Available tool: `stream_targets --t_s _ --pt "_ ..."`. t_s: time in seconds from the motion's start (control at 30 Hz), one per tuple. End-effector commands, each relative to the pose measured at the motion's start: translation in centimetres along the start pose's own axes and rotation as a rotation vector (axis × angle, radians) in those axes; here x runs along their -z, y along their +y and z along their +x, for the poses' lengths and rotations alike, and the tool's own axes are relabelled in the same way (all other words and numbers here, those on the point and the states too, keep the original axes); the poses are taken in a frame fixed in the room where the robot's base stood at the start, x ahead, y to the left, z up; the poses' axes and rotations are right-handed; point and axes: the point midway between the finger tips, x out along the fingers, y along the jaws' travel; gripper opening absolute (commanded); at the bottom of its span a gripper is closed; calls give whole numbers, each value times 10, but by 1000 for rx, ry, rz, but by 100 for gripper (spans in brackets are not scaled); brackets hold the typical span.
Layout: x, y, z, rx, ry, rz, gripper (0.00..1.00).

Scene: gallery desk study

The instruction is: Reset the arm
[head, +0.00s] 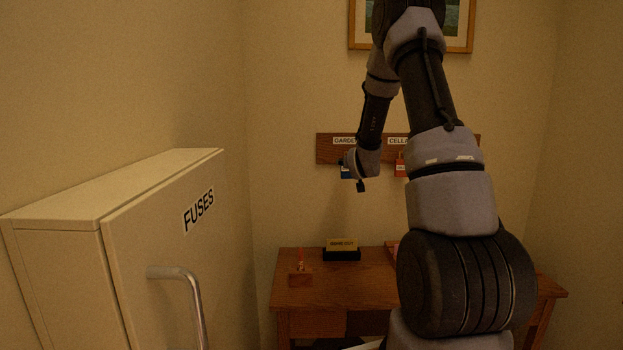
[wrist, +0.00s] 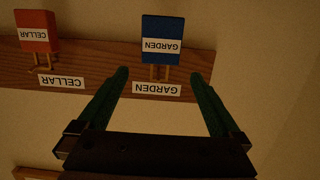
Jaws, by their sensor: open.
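My arm reaches up and over to the wall in the head view, with my gripper (head: 358,178) at the key board. In the wrist view, which is upside down, my gripper (wrist: 158,76) is open, its two dark green fingers apart. A blue GARDEN tag (wrist: 162,40) hangs from a hook on the board and shows between and beyond the fingertips. Nothing is visibly held. In the head view the blue tag (head: 346,172) is partly hidden by my gripper.
The wooden key board (head: 325,152) also bears a red CELLAR tag (head: 400,168). A pale FUSES cabinet (head: 160,240) with a metal handle stands close on the left. A wooden desk (head: 340,292) with a small sign (head: 342,250) stands below. A framed picture (head: 460,28) hangs above.

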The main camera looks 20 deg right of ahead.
Motion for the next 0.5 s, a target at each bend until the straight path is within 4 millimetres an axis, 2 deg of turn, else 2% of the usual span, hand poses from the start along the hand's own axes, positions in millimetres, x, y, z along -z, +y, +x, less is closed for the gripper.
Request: stream_targets --t_s 0.17,0.27,0.37,0.5 --pt "11 -4 -8 5 -14 12 100" --pt "30 -12 -29 15 -53 39 100" --pt "53 -24 -64 34 -121 78 100" --pt "77 -40 -125 65 -232 129 100"
